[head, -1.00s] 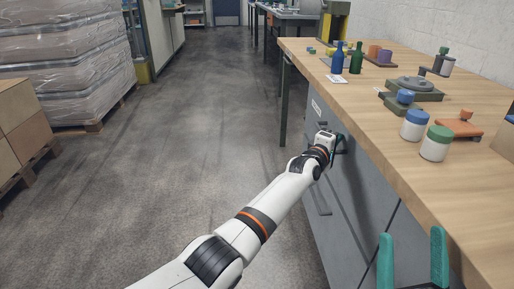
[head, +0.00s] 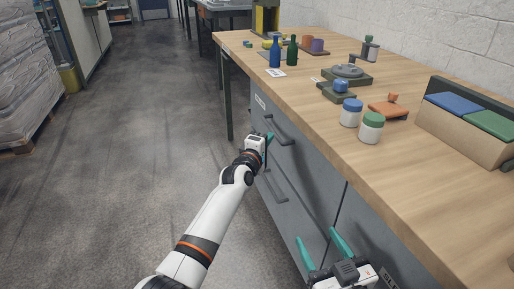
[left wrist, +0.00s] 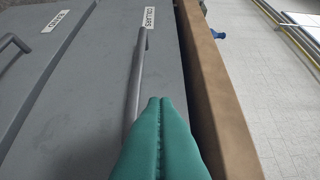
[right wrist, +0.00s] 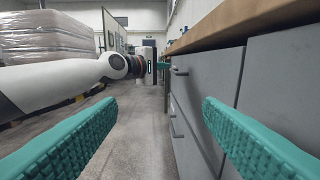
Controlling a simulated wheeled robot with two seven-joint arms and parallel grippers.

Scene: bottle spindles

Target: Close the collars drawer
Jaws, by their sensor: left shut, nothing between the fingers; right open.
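The collars drawer (left wrist: 112,95) is the grey top drawer under the bench edge, with a white COLLARS label (left wrist: 149,17) and a bar handle (left wrist: 137,80) in the left wrist view. Its front looks about level with the neighbouring front; any small gap is hard to judge. In the head view its handle (head: 277,128) is beside my left gripper (head: 269,137). The left gripper's teal fingers (left wrist: 160,100) are shut and empty, by the handle and drawer front; contact is unclear. My right gripper (head: 318,236) is open and empty, beside the cabinet nearer me; its fingers also fill the right wrist view (right wrist: 158,104).
A lower drawer handle (head: 275,187) sticks out below. The wooden bench top (head: 320,120) overhangs the fronts and carries two bottles, jars (head: 371,127) and a bin box (head: 462,140). The floor (head: 130,150) left of the cabinet is clear.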

